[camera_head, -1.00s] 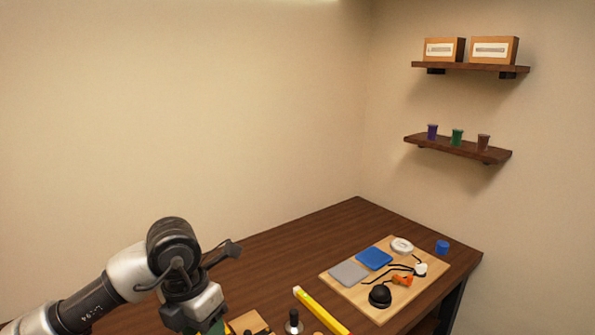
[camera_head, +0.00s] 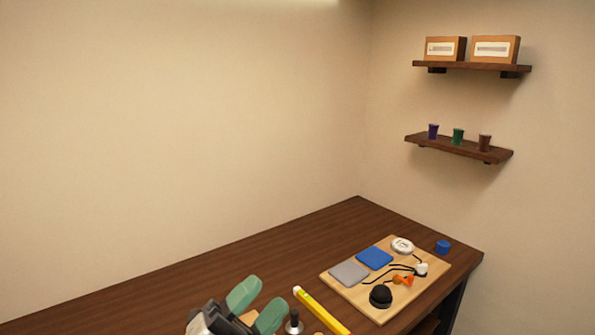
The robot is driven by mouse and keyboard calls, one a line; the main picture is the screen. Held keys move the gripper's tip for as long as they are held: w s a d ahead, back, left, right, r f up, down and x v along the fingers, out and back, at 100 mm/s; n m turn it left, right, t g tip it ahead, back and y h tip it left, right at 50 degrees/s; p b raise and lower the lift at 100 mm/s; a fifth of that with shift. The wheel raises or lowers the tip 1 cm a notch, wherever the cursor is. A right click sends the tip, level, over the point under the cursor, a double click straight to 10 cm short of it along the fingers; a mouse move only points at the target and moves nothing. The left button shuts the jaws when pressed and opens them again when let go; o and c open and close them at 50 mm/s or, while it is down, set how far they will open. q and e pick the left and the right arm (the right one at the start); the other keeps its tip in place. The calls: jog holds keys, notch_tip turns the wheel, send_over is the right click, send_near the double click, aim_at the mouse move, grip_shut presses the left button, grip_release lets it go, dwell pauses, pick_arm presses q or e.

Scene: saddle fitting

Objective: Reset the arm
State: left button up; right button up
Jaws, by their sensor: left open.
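My left gripper (camera_head: 257,307) is at the bottom of the head view, left of the middle. The rest of the left arm is out of the frame. My right gripper is not in view.
A yellow bar (camera_head: 320,309) lies right of the gripper. A light wooden board (camera_head: 345,293) holds grey and blue pads, a white disc, a black dome and an orange piece. A blue cup (camera_head: 442,247) stands behind it. Wall shelves are at right.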

pick_arm(q)
jog(key=a+f+n+t+y, duration=0.1)
jog(key=a+f+n+y, duration=1.2)
jog(key=f+n+y, duration=0.5)
jog(key=s+a+f+n+g+y, duration=0.1)
jog(key=s+f+n+g, duration=0.1)
jog(key=s+f+g, duration=0.65)
jog(key=s+a+f+n+g, duration=0.2)
jog(key=s+f+g, duration=0.25)
jog(key=s, duration=0.65)
notch_tip(320, 180, down, 30)
jog(key=b, duration=0.5)
jog(key=s+a+f+g+b, duration=0.1)
jog(key=s+f+b, duration=0.1)
jog(key=s+f, duration=0.6)
jog(key=s+a+f+g+b, duration=0.1)
jog(key=s+f+b, duration=0.2)
jog(key=s+f, duration=0.5)
notch_tip(320, 180, down, 6)
jog(key=shift+s+a+f+y, duration=0.1)
jog(key=shift+s+a+y, duration=0.15)
jog(key=shift+y, duration=0.05)
